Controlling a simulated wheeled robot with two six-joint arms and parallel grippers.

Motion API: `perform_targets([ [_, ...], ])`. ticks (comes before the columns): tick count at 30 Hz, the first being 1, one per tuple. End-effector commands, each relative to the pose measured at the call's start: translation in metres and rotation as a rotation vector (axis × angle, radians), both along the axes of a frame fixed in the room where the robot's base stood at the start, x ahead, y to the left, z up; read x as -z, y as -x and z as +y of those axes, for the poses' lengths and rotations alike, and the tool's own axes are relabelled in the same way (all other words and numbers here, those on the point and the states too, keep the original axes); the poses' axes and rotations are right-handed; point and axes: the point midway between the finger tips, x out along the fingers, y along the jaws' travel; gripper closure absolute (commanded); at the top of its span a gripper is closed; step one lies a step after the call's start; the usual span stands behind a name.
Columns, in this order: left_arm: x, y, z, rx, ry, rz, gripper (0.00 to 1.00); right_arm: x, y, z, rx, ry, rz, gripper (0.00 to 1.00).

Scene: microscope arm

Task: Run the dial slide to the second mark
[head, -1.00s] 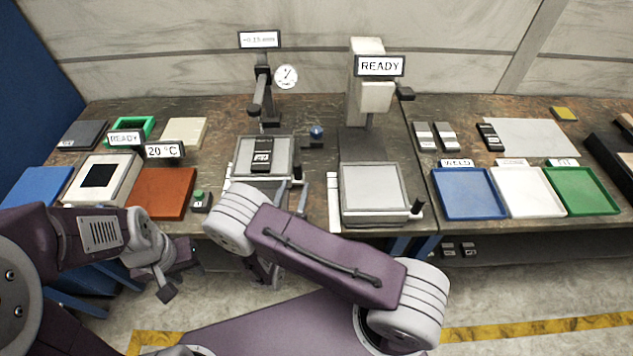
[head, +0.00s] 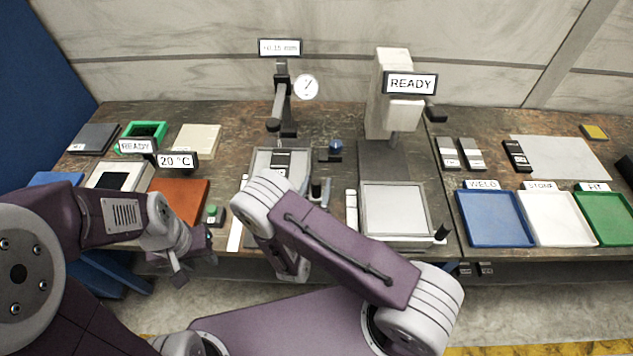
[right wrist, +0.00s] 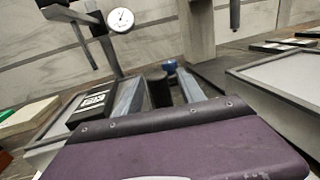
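The dial slide's square stage (head: 262,160) carries a dark labelled block (head: 281,162). The round dial (head: 305,87) and a small readout (head: 279,47), too small to read surely, stand behind it. The dial also shows in the right wrist view (right wrist: 120,20). A black upright knob (right wrist: 158,90) stands at the stage's right side. My right gripper (right wrist: 160,93) is open, its two fingers either side of the knob; contact cannot be told. In the head view its arm hides the stage's front. My left gripper (head: 190,268) hangs before the table's left part, its opening unclear.
A blue-topped knob (head: 336,147) sits just right of the slide. A white press-like device (head: 395,100) with a READY sign (head: 411,83) stands further right. Blue (head: 495,217), white (head: 552,218) and green (head: 608,216) trays lie beyond. A green button (head: 214,214) is left of the stage.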

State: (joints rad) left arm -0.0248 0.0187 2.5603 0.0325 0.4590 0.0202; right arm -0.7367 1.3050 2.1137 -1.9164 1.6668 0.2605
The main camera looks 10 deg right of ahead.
Motion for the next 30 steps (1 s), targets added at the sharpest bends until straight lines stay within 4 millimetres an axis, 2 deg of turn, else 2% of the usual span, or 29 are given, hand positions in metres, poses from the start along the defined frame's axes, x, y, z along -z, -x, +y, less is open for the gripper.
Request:
perform_targets([
  [1,0.0001,0.0,0.0,0.0,0.0,0.0,0.64,0.0001,0.0,0.0,0.0,0.0,0.0,0.62],
  [5,0.0001,-0.0001,0.0,0.0,0.0,0.0,0.64,0.0001,0.0,-0.0001,0.001,0.0,0.0,0.98],
  [6,0.0001,-0.0001,0.0,0.0,0.0,0.0,0.64,0.0001,0.0,-0.0001,0.001,0.0,0.0,1.0],
  [30,0.0002,-0.0002,0.0,0.0,0.0,0.0,0.64,0.0009,0.0001,-0.0002,0.001,0.0,0.003,1.0],
])
